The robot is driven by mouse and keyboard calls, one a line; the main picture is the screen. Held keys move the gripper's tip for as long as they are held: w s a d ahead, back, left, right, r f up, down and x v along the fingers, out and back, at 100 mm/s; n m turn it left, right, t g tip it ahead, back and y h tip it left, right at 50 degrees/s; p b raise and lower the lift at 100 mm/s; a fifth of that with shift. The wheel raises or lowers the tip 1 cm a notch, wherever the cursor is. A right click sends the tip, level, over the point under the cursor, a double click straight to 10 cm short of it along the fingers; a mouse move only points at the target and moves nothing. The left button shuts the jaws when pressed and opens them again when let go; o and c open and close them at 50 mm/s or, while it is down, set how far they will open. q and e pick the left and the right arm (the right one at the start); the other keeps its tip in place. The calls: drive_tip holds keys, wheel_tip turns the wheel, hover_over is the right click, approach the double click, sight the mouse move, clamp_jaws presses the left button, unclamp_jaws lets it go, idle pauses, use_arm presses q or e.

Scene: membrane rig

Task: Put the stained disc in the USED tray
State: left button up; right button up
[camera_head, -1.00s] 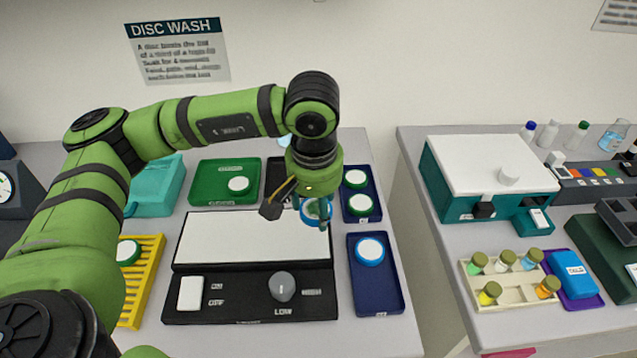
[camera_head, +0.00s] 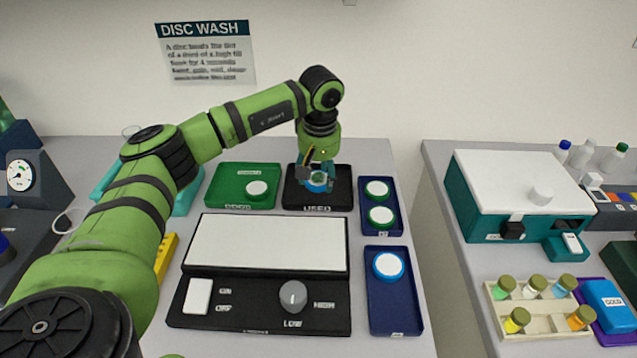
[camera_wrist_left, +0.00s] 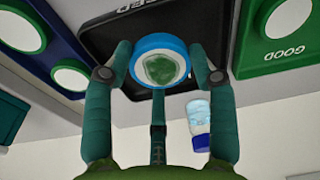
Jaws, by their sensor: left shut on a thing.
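The stained disc has a blue rim and a green blotch on its white face. It shows in the left wrist view (camera_wrist_left: 160,68) and small in the head view (camera_head: 318,184). My left gripper (camera_head: 318,180) is shut on it, one finger on each side of the rim. The black USED tray (camera_head: 338,199) stands at the back of the bench, and the gripper with the disc is over it. It also shows in the left wrist view (camera_wrist_left: 102,38). I cannot tell whether the disc touches the tray floor. My right gripper is not in view.
The green GOOD tray (camera_head: 227,193) with a white disc is left of the USED tray. Blue trays with discs (camera_head: 395,318) line the right side. The plate rig with a LOW/HIGH knob (camera_head: 293,295) lies in front. A gap separates the right bench.

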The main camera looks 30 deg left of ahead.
sight(318, 180)
use_arm(q)
wheel_tip(318, 180, down, 3)
drive_tip(key=shift+f+p, duration=0.15)
drive_tip(key=shift+p, duration=0.5)
drive_tip(key=shift+f, duration=0.4)
drive_tip(key=shift+f, duration=0.15)
drive_tip(key=o, duration=0.8)
drive_tip(key=shift+c, duration=0.2)
